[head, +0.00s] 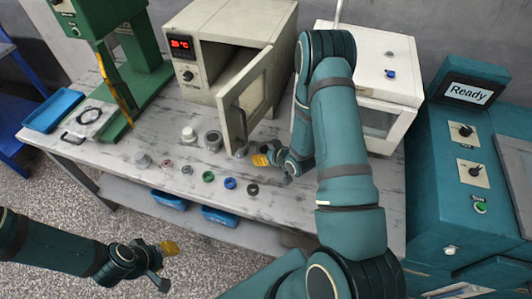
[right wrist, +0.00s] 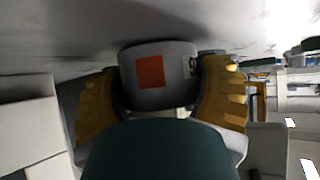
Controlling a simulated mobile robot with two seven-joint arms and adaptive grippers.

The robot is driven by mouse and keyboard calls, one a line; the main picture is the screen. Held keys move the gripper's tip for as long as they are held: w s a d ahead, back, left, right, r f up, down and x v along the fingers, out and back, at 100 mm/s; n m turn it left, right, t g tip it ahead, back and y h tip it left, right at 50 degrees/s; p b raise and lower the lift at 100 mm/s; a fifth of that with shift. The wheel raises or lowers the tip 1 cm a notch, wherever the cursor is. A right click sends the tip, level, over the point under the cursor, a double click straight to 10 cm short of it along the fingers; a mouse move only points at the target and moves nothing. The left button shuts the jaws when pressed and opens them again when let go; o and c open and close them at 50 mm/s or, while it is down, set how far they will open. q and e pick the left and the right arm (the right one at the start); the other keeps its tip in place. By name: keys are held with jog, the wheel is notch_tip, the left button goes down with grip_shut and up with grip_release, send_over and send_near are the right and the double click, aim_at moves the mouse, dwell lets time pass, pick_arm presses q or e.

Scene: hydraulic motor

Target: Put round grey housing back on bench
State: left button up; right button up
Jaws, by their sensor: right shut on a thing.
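The round grey housing (right wrist: 158,75) shows in the right wrist view as a grey cylinder with an orange square on its side. My right gripper (right wrist: 160,95) is shut on it, with a yellow finger on each side. In the head view the right gripper (head: 264,157) is low over the bench (head: 120,166), just right of the open oven door. A small grey part beside its fingertips there seems to be the housing, mostly hidden. I cannot tell whether the housing touches the bench. My left gripper (head: 166,262) is empty in front of the bench, with its fingers apart.
The oven (head: 225,45) has its door (head: 247,100) swung open close to my right gripper. Several rings and small parts, including a green ring (head: 208,177) and a blue ring (head: 230,183), lie along the bench front. A green press (head: 140,75) stands left.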

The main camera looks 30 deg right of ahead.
jog(key=shift+f, duration=0.1)
jog(key=shift+f, duration=0.1)
jog(key=o, duration=1.3)
